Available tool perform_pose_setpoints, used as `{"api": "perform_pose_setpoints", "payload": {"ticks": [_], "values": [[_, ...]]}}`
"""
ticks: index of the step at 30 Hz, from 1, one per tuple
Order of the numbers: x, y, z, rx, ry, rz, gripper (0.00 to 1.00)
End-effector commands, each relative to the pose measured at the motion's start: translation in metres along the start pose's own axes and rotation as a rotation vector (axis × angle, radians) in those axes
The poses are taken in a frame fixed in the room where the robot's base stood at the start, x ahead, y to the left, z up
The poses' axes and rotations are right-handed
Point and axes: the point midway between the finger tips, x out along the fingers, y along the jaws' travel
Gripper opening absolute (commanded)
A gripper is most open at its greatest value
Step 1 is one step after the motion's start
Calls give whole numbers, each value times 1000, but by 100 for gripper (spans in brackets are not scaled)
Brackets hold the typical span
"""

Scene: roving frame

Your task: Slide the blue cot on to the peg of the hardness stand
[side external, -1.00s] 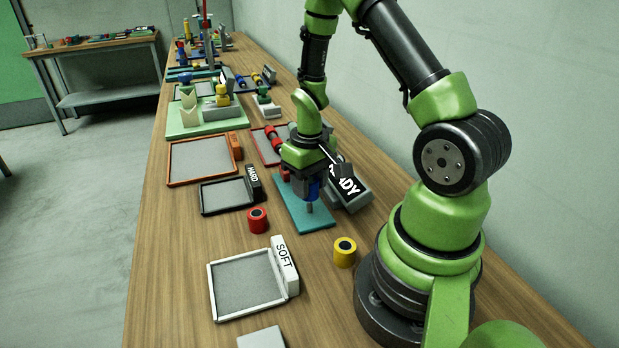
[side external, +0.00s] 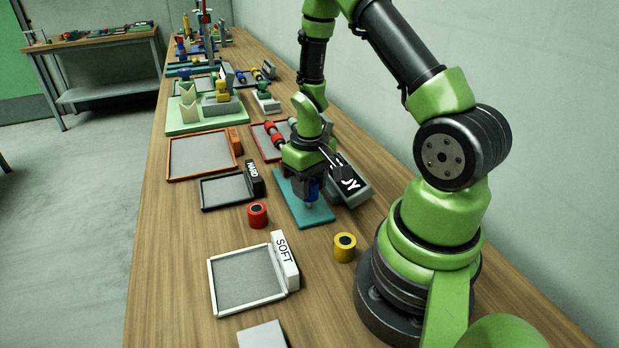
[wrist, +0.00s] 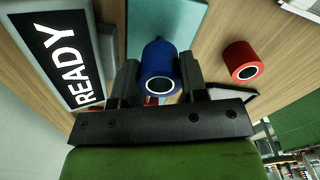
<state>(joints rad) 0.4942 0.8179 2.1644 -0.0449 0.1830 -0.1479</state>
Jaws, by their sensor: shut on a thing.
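The blue cot (side external: 313,190) is held upright between the fingers of my gripper (side external: 306,185), over the teal base of the hardness stand (side external: 318,216). A short length of grey peg (side external: 309,206) shows just below the cot; whether the peg's tip is inside the cot is hidden. In the wrist view the cot (wrist: 162,62) sits between the two dark fingers of my gripper (wrist: 160,85), its pale-ringed dark bore facing the camera. The teal base (wrist: 185,18) lies behind it.
A grey box with a READY panel (side external: 347,182) stands close right of my gripper. A red cot (side external: 257,215) and a yellow cot (side external: 344,247) stand free. The SOFT tray (side external: 213,290), HARD tray (side external: 203,195) and orange-rimmed tray (side external: 169,165) are empty.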

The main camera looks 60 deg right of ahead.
Motion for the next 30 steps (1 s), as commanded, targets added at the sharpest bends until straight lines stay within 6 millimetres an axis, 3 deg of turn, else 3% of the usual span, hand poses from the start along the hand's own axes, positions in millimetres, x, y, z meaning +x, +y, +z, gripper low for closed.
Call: {"api": "perform_pose_setpoints", "payload": {"ticks": [9,30], "values": [[12,0,0,-1,0,0,17],[12,0,0,0,0,0,17]]}}
